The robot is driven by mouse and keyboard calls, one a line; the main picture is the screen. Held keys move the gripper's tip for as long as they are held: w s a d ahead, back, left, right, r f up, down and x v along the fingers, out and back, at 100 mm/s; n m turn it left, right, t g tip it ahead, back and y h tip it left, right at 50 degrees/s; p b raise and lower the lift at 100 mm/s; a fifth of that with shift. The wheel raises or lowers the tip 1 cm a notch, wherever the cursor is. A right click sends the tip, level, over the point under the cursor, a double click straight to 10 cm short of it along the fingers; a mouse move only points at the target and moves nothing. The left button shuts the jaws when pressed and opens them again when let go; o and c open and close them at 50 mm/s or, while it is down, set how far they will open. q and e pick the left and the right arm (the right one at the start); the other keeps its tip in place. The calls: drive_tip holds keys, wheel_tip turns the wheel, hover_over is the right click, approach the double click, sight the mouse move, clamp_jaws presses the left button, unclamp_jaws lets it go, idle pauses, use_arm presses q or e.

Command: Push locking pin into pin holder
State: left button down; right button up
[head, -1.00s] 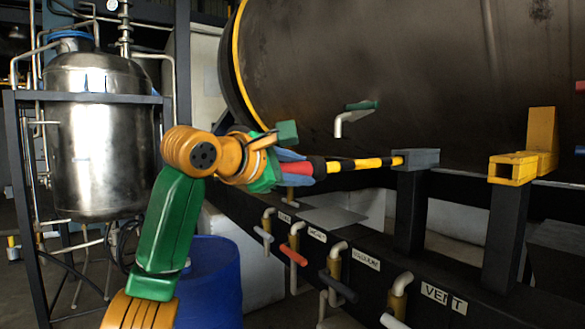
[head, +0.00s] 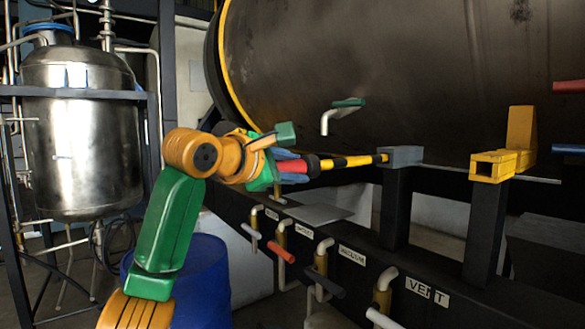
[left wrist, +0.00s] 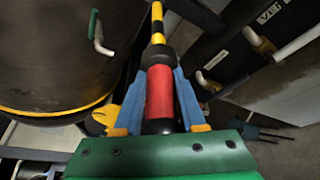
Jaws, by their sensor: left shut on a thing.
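The locking pin has a yellow-and-black striped shaft (head: 345,162) and a red handle (head: 294,166) with black ends. My left gripper (head: 290,168) is shut on the red handle. In the left wrist view, its two blue fingers (left wrist: 162,100) lie on both sides of the red handle (left wrist: 160,92), and the striped shaft (left wrist: 157,25) points away. The shaft's far tip meets the near side of a grey block (head: 402,156) on a black post; I cannot tell how deep it sits. A yellow bracket (head: 492,166) with a square opening stands further right. My right gripper is not in view.
A large dark tank (head: 400,80) fills the background. Below the pin, a black beam carries several valves and labels, including VENT (head: 427,292). A blue barrel (head: 205,265) stands behind my left arm. A steel vessel (head: 80,130) is at left.

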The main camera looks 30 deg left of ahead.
sight(332, 160)
use_arm(q)
drive_tip(key=shift+w+d+r+p, duration=0.1)
drive_tip(key=shift+w+d+p, duration=0.25)
drive_tip(key=shift+w, duration=0.3)
drive_tip(key=shift+w+d+r+p, duration=0.1)
drive_tip(key=shift+w+d+p, duration=0.1)
drive_tip(key=shift+w+p, duration=0.35)
drive_tip(key=shift+w+d+p, duration=0.3)
drive_tip(key=shift+w+p, duration=0.05)
drive_tip(key=shift+w, duration=0.35)
drive_tip(key=w+p, duration=0.1)
drive_tip(key=w+d+p, duration=0.1)
drive_tip(key=w+p, duration=0.1)
drive_tip(key=w+d+p, duration=0.1)
drive_tip(key=w, duration=0.1)
drive_tip(key=shift+w+d+p, duration=0.1)
drive_tip(key=shift+w+p, duration=0.1)
drive_tip(key=shift+p, duration=0.15)
drive_tip(key=shift+w+d+p, duration=0.3)
drive_tip(key=shift+w+p, duration=0.15)
drive_tip(key=shift+w, duration=0.2)
drive_tip(key=shift+w+f, duration=0.15)
